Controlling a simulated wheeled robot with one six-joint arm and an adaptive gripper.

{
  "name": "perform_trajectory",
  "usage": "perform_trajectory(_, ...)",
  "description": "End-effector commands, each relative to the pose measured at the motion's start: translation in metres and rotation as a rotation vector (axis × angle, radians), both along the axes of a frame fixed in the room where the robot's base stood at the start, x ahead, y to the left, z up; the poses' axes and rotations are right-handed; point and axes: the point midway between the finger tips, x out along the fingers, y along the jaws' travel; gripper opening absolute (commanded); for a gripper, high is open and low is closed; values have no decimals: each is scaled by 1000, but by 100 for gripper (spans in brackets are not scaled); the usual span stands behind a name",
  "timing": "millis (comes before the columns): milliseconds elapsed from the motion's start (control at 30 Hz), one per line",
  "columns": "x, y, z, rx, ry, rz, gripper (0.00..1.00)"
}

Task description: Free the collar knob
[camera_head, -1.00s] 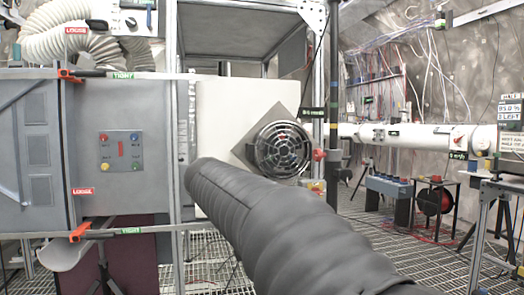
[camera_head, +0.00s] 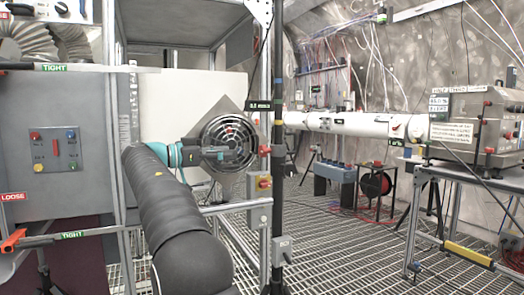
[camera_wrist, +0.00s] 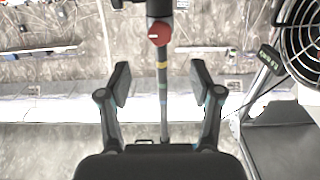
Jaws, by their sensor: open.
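The red collar knob (camera_head: 264,150) sits on the left side of a dark upright pole, right of the round fan. In the wrist view the knob (camera_wrist: 159,33) shows with a pale mark on its face, just below a dark collar (camera_wrist: 158,7) around the pole. My gripper (camera_head: 238,153) is in front of the fan, pointing right toward the pole and apart from the knob. In the wrist view my gripper (camera_wrist: 160,80) has its fingers spread and empty. The knob appears above and between the fingertips, beyond them.
The dark pole (camera_head: 278,90) runs from top to bottom. The fan (camera_head: 230,130) is close behind my gripper. A red-and-yellow switch box (camera_head: 264,184) is below the knob. A machine on a bench (camera_head: 470,120) stands at right. Grating floor (camera_head: 330,235) lies open between.

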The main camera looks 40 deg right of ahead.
Motion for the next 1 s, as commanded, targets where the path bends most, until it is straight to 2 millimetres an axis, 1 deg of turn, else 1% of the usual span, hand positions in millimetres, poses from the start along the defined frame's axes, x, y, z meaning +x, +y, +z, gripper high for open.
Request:
perform_trajectory(100,-6,-23,0,1,2,-3,65)
perform_trajectory(300,-15,-59,0,1,2,-2,65)
perform_trajectory(400,-19,-76,1,1,2,-2,65)
perform_trajectory(533,-23,-94,1,2,3,-1,65)
perform_trajectory(733,-26,-109,0,1,2,1,65)
perform_trajectory(1000,-27,-112,0,3,2,2,65)
